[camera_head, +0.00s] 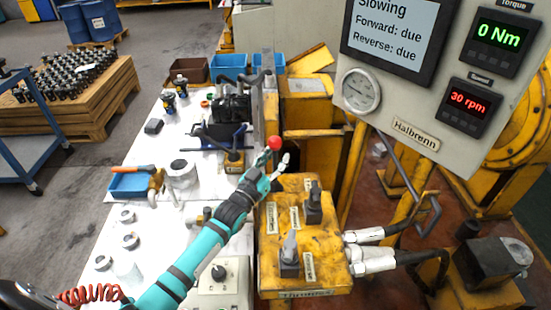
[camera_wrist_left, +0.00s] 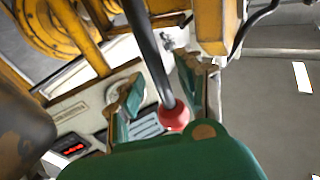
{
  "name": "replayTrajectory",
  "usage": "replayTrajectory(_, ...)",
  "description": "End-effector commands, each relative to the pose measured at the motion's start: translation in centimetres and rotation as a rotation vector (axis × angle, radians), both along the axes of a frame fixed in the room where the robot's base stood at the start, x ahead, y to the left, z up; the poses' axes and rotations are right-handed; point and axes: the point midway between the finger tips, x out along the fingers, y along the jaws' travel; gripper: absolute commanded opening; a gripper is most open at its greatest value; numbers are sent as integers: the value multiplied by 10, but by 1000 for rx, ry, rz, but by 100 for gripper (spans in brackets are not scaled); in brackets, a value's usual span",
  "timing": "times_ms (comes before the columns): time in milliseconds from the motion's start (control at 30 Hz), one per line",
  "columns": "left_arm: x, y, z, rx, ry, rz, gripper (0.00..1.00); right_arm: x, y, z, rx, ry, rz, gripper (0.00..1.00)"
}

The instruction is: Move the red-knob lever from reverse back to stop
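The lever's red knob (camera_head: 274,143) shows in the head view just beyond my left gripper (camera_head: 272,160). In the left wrist view the red knob (camera_wrist_left: 174,117) is close to my green palm, and the lever's dark rod (camera_wrist_left: 150,55) runs up from it. My left gripper's fingers (camera_wrist_left: 157,92) are spread, one on each side of the rod and knob. I see a gap on the left finger's side; contact on the right side cannot be told. In the head view the rod is mostly hidden. My right gripper is not in view.
A yellow control box (camera_head: 300,270) with smaller levers stands right of my left arm. The display (camera_head: 395,35) reads "Slowing, Forward: due, Reverse: due"; meters read 0 Nm and 30 rpm. A white bench (camera_head: 155,225) with parts and a blue tray (camera_head: 128,185) lies left.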

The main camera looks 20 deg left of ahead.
Motion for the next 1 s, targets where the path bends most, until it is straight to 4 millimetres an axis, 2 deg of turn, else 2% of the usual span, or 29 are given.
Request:
replayTrajectory(167, -4, 1, 0, 0, -2, 0, 37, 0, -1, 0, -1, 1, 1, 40)
replayTrajectory(267, -16, 3, -2, 0, 0, 0, 37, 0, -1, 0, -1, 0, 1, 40)
replayTrajectory(500, -66, 10, -10, 0, 3, 0, 37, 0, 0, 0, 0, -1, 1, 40)
replayTrajectory(700, -101, 14, -15, 0, 3, 0, 37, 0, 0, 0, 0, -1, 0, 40)
replayTrajectory(833, -113, 16, -16, 0, 1, -1, 37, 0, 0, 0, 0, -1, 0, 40)
replayTrajectory(1000, -118, 16, -16, 0, 0, 0, 37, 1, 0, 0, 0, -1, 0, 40)
